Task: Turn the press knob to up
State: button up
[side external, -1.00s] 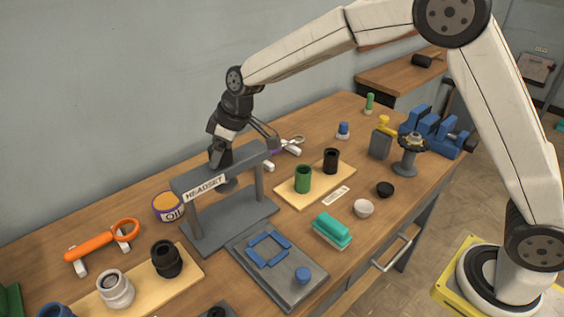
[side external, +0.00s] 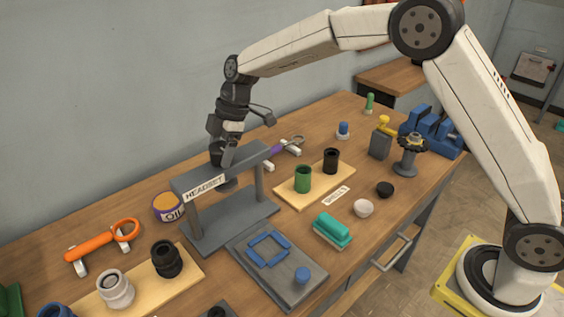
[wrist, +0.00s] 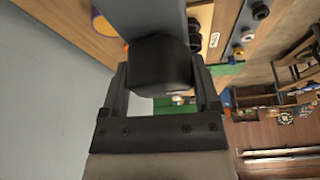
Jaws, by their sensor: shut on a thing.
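The headset press (side external: 193,222) is a grey frame with a crossbar and a HEADSET label, standing on the bench. Its dark knob (wrist: 158,72) sits at the top of the crossbar and fills the upper middle of the wrist view. My gripper (wrist: 160,85) is shut on the knob, one finger on each side of it. In the side view my gripper (side external: 222,153) comes down on the crossbar from above and mostly hides the knob. A dark round ram (side external: 228,186) shows under the crossbar.
A grey tray (side external: 275,285) with blue parts lies in front of the press. The wall is close behind.

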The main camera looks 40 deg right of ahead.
jog(key=shift+n+g, duration=0.3)
jog(key=shift+n, duration=0.4)
jog(key=o, duration=1.1)
jog(key=shift+r, duration=0.1)
jog(key=shift+v, duration=3.85)
jog(key=shift+d, duration=0.1)
